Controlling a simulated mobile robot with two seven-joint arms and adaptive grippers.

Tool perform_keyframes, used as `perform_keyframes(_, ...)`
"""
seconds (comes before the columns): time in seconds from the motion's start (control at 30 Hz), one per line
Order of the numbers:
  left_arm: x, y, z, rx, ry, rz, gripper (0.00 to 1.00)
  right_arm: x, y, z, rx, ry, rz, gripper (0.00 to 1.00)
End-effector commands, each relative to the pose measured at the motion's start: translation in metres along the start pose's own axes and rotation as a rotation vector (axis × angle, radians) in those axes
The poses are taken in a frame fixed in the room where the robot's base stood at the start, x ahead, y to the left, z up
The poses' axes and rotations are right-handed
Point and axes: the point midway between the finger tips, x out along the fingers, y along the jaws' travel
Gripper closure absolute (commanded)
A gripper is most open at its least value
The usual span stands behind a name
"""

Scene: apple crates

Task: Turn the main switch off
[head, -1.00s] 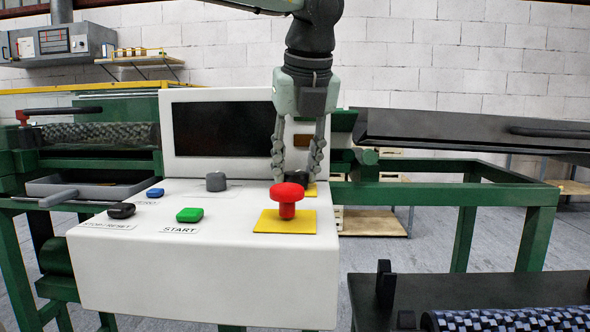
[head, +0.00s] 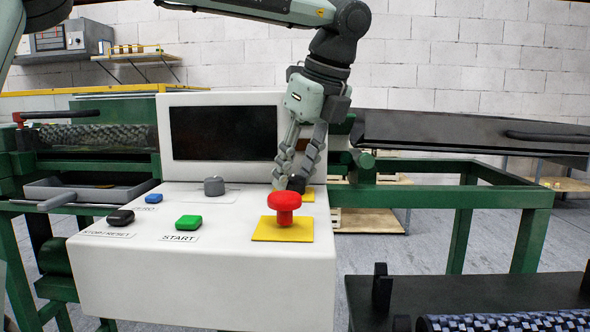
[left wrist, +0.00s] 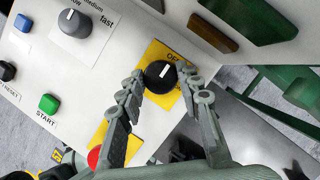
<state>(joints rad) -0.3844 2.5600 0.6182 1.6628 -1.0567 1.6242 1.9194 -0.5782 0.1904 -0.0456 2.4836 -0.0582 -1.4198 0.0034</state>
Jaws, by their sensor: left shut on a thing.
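The main switch, a black rotary knob with a white pointer line (left wrist: 160,77), sits on a yellow plate (left wrist: 155,52) on the control panel. My left gripper (left wrist: 160,85) has its fingers on either side of the knob and is shut on it. In the head view my left gripper (head: 297,175) reaches down tilted behind the red mushroom button, and the knob (head: 296,184) is mostly hidden there. The lettering on the plate is partly covered by the fingers. My right gripper is not in view.
The red mushroom button (head: 285,202) stands close in front of the gripper. The white panel (head: 190,270) also carries a green START button (head: 188,221), a black button (head: 120,217), a blue button (head: 153,198) and a grey speed knob (head: 214,186). A dark screen (head: 222,132) stands behind.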

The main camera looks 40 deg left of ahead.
Motion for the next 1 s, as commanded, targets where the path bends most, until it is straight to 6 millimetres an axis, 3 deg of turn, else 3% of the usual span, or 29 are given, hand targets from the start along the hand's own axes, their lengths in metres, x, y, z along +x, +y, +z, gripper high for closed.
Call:
perform_keyframes(0.27, 0.000, 0.000, 0.000, -0.003, 0.000, -0.001, 0.95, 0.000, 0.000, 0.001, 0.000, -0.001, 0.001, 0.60)
perform_keyframes(0.3, 0.000, 0.000, 0.000, -0.003, 0.000, -0.001, 0.65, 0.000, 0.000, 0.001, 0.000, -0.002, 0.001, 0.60)
perform_keyframes(0.47, 0.000, 0.000, 0.000, -0.002, 0.000, -0.001, 0.45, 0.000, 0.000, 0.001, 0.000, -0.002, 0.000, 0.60)
perform_keyframes(0.77, -0.001, 0.000, 0.000, -0.001, 0.001, -0.001, 0.45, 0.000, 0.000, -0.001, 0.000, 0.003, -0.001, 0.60)
perform_keyframes(1.0, -0.032, -0.001, 0.000, -0.002, 0.002, -0.003, 0.45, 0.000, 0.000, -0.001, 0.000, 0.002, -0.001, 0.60)
